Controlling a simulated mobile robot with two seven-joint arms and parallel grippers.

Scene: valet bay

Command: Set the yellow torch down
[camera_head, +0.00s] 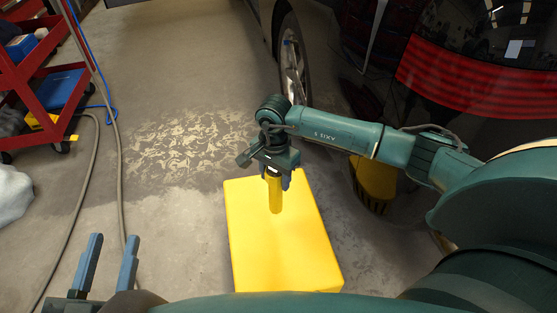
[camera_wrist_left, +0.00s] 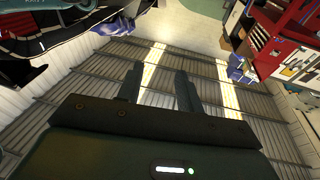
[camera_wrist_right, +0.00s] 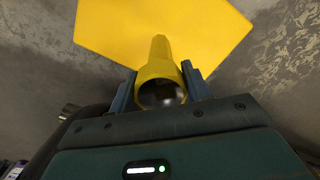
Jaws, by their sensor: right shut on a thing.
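The yellow torch (camera_head: 275,194) hangs from my right gripper (camera_head: 278,176), over a flat-topped yellow block (camera_head: 285,245) on the floor. In the right wrist view my right gripper (camera_wrist_right: 160,88) is shut around the torch (camera_wrist_right: 160,65), with a blue finger on each side of its wide head. The torch's narrow end points toward the yellow block (camera_wrist_right: 120,25). I cannot tell whether it touches the top. My left gripper (camera_head: 108,262) is open and empty at the lower left; its two fingers also stand apart in the left wrist view (camera_wrist_left: 158,85).
A dark car with a wheel (camera_head: 292,62) and red rear lights (camera_head: 480,90) stands at the back right. A red tool cart (camera_head: 65,75) is at the left, with a hose (camera_head: 88,180) along the floor. The floor left of the block is clear.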

